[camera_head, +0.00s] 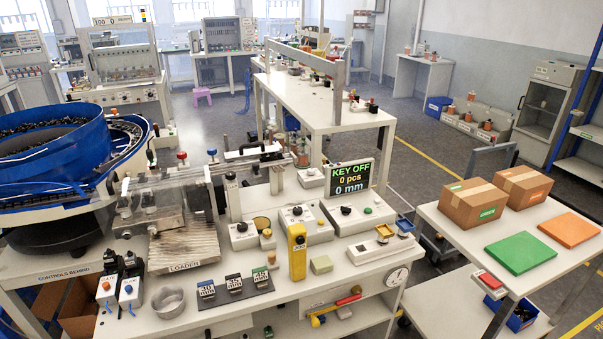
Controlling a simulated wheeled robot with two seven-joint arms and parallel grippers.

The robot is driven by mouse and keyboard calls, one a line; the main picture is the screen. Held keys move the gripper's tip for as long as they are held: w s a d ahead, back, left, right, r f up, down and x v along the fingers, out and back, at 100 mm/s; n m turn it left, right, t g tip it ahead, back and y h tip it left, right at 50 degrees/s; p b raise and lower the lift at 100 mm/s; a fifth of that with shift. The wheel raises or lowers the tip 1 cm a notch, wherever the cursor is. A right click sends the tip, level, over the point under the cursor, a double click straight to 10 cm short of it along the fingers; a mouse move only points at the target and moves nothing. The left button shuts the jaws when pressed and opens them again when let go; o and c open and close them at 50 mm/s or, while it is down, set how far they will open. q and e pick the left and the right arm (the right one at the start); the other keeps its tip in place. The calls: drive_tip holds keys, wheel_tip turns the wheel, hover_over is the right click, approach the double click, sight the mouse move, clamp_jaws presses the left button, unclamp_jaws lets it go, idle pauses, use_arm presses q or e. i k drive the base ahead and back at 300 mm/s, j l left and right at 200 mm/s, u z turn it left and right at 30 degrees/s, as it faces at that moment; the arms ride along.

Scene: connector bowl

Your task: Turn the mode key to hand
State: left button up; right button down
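The display (349,179) on the workbench reads "KEY OFF", "0 pcs" and "0 mm". Several pale control boxes with dark knobs stand in front of it: a left box (243,240), a middle box (318,234) and a right box (369,220). Their labels are too small to read, so I cannot tell which knob is the mode key or how it points. A yellow upright box (297,262) with a dark round part on its face stands in front of the middle box. Neither of my grippers is in view.
The loader (185,247) and blue bowl feeder (60,165) stand at the left. A metal bowl (168,300) and a dark mat with small labelled blocks (234,285) lie along the front. A side table (440,225) holds cartons and green and orange pads.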

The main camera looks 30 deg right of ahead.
sight(345, 211)
drive_tip(key=z, duration=1.4)
drive_tip(key=i+j+u, duration=0.35)
